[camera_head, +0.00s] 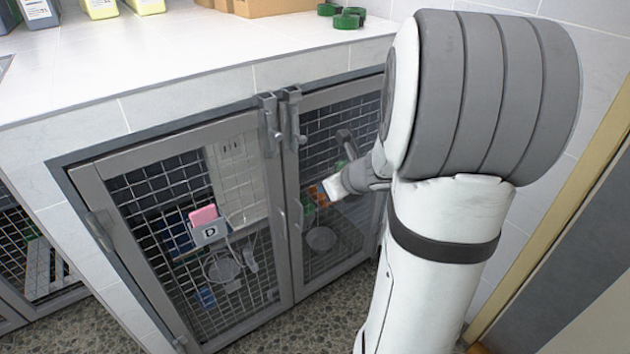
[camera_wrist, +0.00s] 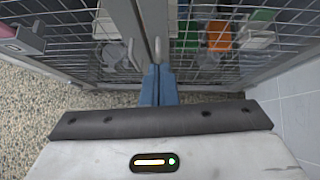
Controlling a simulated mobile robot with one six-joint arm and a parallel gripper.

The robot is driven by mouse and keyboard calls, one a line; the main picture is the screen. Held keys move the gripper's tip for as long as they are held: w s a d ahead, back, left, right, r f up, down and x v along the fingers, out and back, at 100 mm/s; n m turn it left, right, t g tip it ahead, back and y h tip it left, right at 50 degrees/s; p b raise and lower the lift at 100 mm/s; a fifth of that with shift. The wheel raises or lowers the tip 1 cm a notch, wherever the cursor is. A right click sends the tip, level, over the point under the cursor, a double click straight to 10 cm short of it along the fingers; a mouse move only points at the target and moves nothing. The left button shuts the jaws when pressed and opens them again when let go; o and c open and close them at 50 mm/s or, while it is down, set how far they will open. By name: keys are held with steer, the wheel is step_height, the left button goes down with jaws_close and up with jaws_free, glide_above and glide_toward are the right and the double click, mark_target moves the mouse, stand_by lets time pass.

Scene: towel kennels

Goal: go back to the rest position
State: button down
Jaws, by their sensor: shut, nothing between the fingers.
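My gripper (camera_wrist: 159,72) shows in the wrist view as two blue fingers pressed together with nothing between them. The fingers are in front of the kennel doors, close to where the two frames meet; I cannot tell if they touch. In the head view my white and grey arm reaches down in front of the right mesh door (camera_head: 371,86) and hides part of it. The fingertips cannot be made out there. The left mesh door (camera_head: 180,145) stands beside it, and both look closed.
A card marked D (camera_head: 209,233) and a pink item (camera_head: 203,215) are at the left door. Latches (camera_head: 270,125) sit at the top middle. The white counter (camera_head: 190,45) above holds bottles (camera_head: 40,12), a cardboard box (camera_head: 268,6) and green round items (camera_head: 347,18). A tiled wall is at right.

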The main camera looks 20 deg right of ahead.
steer(key=shift+v, duration=1.05)
steer(key=s+a+r+n+g+y+p, duration=0.2)
steer(key=s+a+r+n+g+p, duration=0.35)
steer(key=a+r+n+p, duration=0.9)
steer(key=s+r+n+g+h+p, duration=0.1)
steer(key=s+r+n+h+p, duration=0.3)
steer(key=s+r+n+p, duration=0.6)
step_height(320, 180, up, 4)
steer(key=s+n, duration=0.2)
steer(key=n, duration=0.6)
steer(key=shift+s+d+h+p, duration=0.15)
steer(key=shift+d+h+p, duration=0.25)
